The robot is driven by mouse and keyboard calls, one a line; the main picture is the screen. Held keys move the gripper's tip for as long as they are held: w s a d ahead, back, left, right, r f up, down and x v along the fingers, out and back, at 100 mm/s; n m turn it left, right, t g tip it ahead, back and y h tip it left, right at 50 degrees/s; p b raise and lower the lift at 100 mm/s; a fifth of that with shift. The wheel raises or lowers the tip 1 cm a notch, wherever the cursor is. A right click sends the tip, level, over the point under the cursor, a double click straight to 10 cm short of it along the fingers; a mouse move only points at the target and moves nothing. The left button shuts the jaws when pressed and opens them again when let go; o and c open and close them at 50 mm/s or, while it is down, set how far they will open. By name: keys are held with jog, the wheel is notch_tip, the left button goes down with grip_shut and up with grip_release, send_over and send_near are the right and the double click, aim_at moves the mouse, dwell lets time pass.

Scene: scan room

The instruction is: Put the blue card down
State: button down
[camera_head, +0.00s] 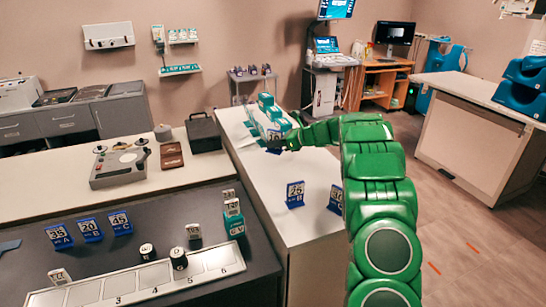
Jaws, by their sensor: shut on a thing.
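My green arm reaches away over the white counter (300,233). My gripper (284,142) is at its far part, shut on a blue card (275,136) with a white number panel. The fingers hide part of the card, and I cannot tell whether its lower edge touches the counter. Two more blue number cards stand nearer on this counter: one reading 25 (295,194) and one partly hidden by my arm (336,199).
Teal and white boxes (267,107) stand just behind my gripper. On the dark table are blue cards (90,230), a numbered strip (120,287) with black-and-white cylinders, and a teal block (234,220). The counter's middle, between gripper and near cards, is clear.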

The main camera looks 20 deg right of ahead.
jog(key=shift+w+d+f, duration=0.2)
jog(key=shift+w+f, duration=0.7)
jog(key=shift+f, duration=0.15)
jog(key=shift+w+d+f, duration=0.25)
jog(key=shift+w+f, duration=0.65)
jog(key=shift+f, duration=0.1)
jog(key=shift+w+d+f, duration=0.2)
jog(key=shift+w+f, duration=0.7)
jog(key=shift+f, duration=1.7)
jog(key=shift+f, duration=0.2)
jog(key=c, duration=1.1)
grip_release()
jog(key=shift+r, duration=0.1)
jog(key=shift+d+r, duration=0.15)
jog(key=v, duration=1.1)
jog(key=shift+s+d+r, duration=0.15)
jog(key=shift+s+d, duration=0.05)
jog(key=shift+s, duration=0.1)
